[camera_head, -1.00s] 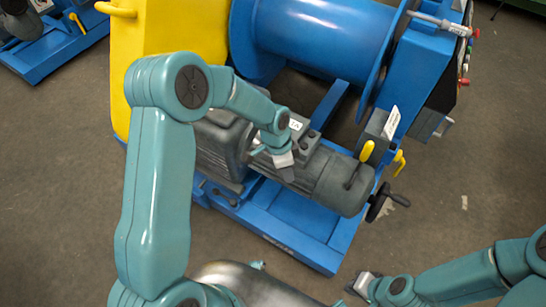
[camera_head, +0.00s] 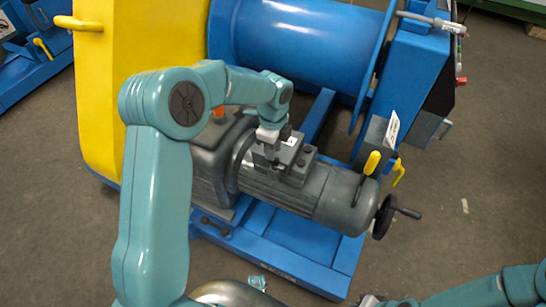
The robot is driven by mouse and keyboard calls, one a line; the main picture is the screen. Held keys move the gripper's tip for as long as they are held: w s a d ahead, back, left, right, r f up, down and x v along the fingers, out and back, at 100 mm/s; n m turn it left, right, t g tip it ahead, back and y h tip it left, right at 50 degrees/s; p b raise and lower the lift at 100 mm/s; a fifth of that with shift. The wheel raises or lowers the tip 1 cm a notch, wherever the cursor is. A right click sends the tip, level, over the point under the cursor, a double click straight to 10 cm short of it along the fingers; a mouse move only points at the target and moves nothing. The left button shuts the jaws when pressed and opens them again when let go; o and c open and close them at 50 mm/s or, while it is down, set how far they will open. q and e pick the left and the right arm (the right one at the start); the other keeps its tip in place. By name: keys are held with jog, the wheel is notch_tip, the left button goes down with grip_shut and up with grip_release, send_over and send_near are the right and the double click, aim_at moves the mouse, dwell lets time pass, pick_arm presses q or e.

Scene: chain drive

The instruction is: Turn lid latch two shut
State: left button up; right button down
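A blue winch machine carries a grey motor (camera_head: 320,194) with a grey box (camera_head: 297,162) on top. My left gripper (camera_head: 270,152) points down at the left end of this box, close to it or touching. Its fingertips are small and blend with the grey parts, so I cannot tell whether they are apart or hold anything. I cannot make out which small part is lid latch two; the gripper and wrist cover part of the box's left end. My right gripper (camera_head: 369,300) is at the bottom edge, partly cut off, away from the machine.
Yellow levers (camera_head: 372,163) and a black handwheel (camera_head: 384,217) stick out at the motor's right end. A blue drum (camera_head: 300,45) is behind, a yellow housing (camera_head: 100,100) at the left. The floor at the right is clear.

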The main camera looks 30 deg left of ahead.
aim_at(276, 162)
pick_arm(q)
notch_tip(276, 162, down, 3)
jog(key=shift+d+f, duration=0.1)
jog(key=shift+f+b, duration=0.3)
jog(key=shift+f, duration=0.05)
jog(key=shift+w, duration=0.1)
grip_shut()
